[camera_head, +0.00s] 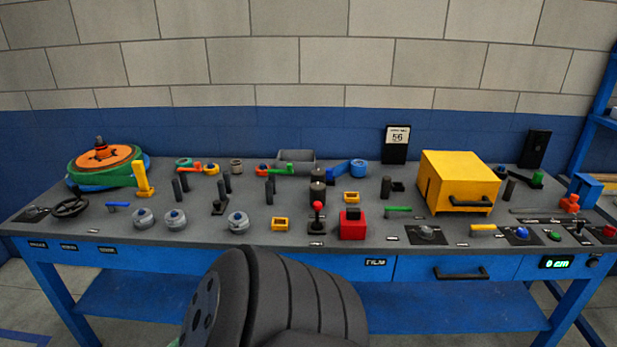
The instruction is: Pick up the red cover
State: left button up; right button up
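A red block-shaped cover (352,226) with a dark knob or opening on top sits on the grey workbench top (300,205), near its front edge and just right of the middle. It stands upright and nothing is gripping it. Neither of my grippers is in view. A dark rounded link of my own body fills the bottom middle of the view, in front of the bench and below the cover.
Left of the cover stands a red-knobbed lever (318,218); right of it lies a green-handled lever (397,209). A yellow box (458,180) stands farther right. A blue drawer (460,269) is below.

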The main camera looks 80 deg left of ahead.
aim_at(352, 226)
jog(key=u, duration=2.9)
jog(key=l, duration=0.1)
